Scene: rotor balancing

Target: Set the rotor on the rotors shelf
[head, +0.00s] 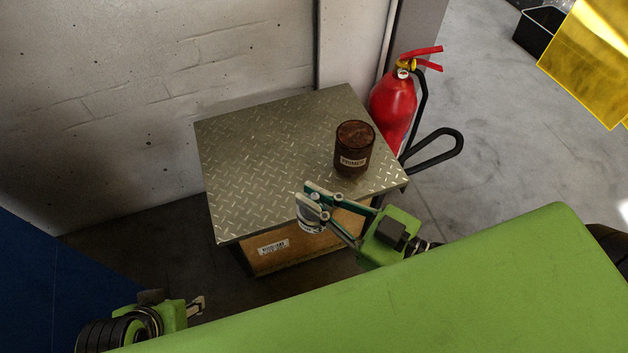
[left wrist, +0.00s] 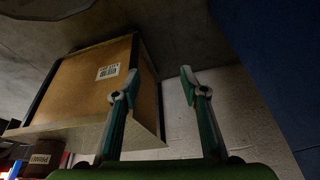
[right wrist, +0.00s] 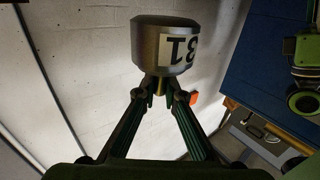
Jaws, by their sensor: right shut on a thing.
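The rotor, a grey metal cylinder with a white label (right wrist: 170,45), is between the fingertips of my right gripper (right wrist: 160,85), which is shut on it. In the head view the rotor (head: 309,222) is partly hidden by the fingers of my right gripper (head: 302,198). It appears at the front edge of a stand with a diamond-plate metal top (head: 265,150). Below the top is a brown board (head: 300,247) with a small label, too small to read. I cannot tell whether the rotor touches the stand. My left gripper (left wrist: 160,80) is open and empty.
A dark brown labelled can (head: 354,150) stands on the metal top at the right. A red fire extinguisher (head: 394,105) is behind the stand's right corner. The left and middle of the top are clear. A white wall is behind.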

